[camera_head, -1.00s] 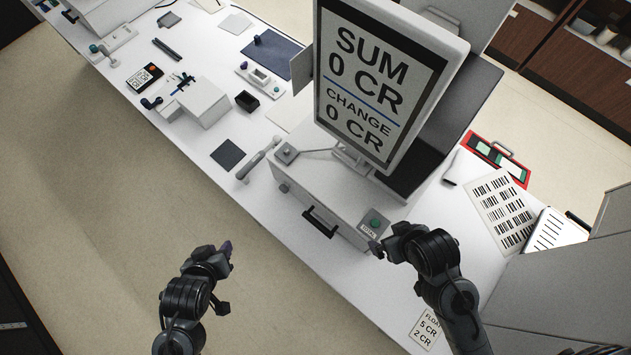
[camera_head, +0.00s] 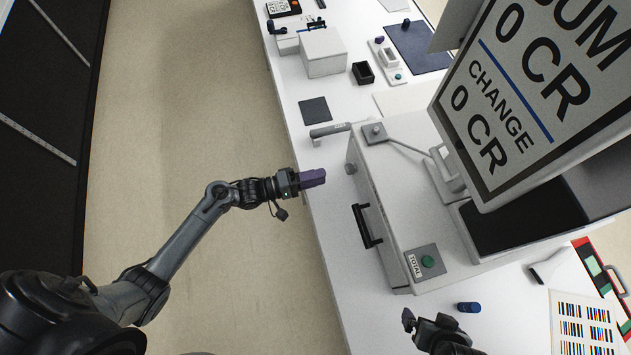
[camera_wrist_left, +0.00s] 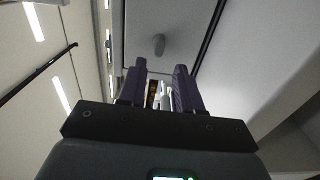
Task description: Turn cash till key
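The cash till (camera_head: 400,150) is a pale grey box on the white counter, with a black drawer handle (camera_head: 366,226) on its front. A small round grey key knob (camera_head: 350,168) sits on that front. It looks like the grey stub ahead of the fingers in the left wrist view (camera_wrist_left: 158,44). My left gripper (camera_head: 316,178) points at the till front, short of the knob. Its purple fingers stand apart and empty in the left wrist view (camera_wrist_left: 160,85). My right gripper (camera_head: 408,320) is at the bottom, near the till's near corner; its finger gap is unclear.
A large display (camera_head: 530,90) stands over the till. A green TOTAL button (camera_head: 428,262) is on its near corner. A grey handle-like bar (camera_head: 330,130) juts out beside the till. A blue cylinder (camera_head: 468,307) stands near the right gripper. Floor left of the counter is clear.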

